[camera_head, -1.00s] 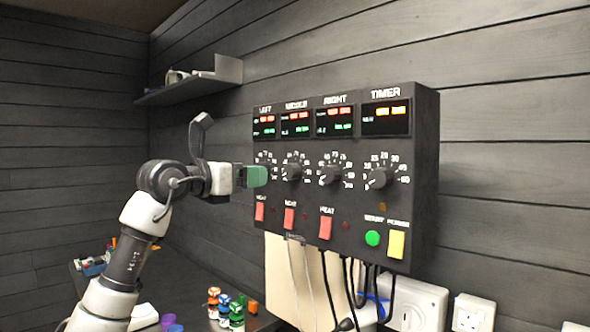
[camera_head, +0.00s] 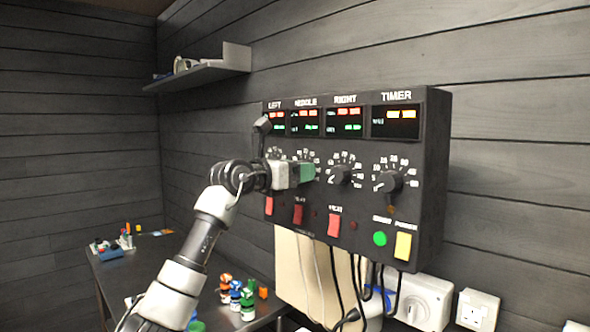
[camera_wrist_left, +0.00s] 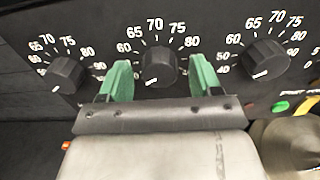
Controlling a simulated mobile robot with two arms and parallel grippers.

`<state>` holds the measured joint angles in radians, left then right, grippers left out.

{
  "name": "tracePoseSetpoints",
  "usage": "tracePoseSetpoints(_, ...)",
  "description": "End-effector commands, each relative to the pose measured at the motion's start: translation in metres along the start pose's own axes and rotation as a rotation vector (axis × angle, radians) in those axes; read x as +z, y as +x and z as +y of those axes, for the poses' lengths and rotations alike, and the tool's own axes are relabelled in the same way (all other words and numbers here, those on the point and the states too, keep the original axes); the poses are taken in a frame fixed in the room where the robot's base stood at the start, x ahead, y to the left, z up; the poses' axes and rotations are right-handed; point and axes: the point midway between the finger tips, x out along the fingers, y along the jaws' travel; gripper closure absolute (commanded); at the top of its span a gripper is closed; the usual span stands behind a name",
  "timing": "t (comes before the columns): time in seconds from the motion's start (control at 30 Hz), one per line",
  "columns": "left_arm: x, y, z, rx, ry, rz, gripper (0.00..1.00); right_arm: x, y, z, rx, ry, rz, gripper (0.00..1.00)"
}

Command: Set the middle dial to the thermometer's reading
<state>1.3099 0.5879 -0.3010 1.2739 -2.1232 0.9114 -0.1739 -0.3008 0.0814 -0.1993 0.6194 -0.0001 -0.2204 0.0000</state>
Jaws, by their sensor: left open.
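The black control box (camera_head: 357,215) hangs on the wall with LEFT, MIDDLE, RIGHT and TIMER displays; their digits are too small to read. My left gripper (camera_head: 307,173) is open at the middle dial, mostly hiding it in the head view. In the left wrist view, the middle dial (camera_wrist_left: 160,68) sits between the green fingers, a gap showing on each side. Its white mark points down and slightly left. The left dial (camera_wrist_left: 64,74) and right dial (camera_wrist_left: 266,62) flank it. I cannot make out a thermometer. My right gripper is not in view.
Red heat switches (camera_head: 334,225), a green start button (camera_head: 380,239) and a yellow power button (camera_head: 403,246) sit below the dials. The timer dial (camera_head: 389,182) is at right. Cables hang beneath the box. Small coloured bottles (camera_head: 247,305) stand on the table below.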

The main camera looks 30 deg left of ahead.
Motion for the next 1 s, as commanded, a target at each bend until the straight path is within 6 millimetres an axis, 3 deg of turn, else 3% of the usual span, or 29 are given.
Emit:
tracePoseSetpoints(0.03,0.0001,-0.0002,0.0001,0.0,0.0,0.0,0.41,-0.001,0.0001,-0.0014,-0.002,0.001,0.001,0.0)
tracePoseSetpoints(0.33,0.0002,-0.0005,0.0001,0.0,0.0,0.0,0.85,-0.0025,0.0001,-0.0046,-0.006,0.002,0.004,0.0)
tracePoseSetpoints(0.67,0.0007,-0.0009,0.0009,0.002,0.054,0.001,0.85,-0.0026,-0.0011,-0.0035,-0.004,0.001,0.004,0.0)
tracePoseSetpoints(1.0,0.0015,-0.001,0.0013,0.003,0.299,0.001,0.85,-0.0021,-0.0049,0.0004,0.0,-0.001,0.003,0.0)
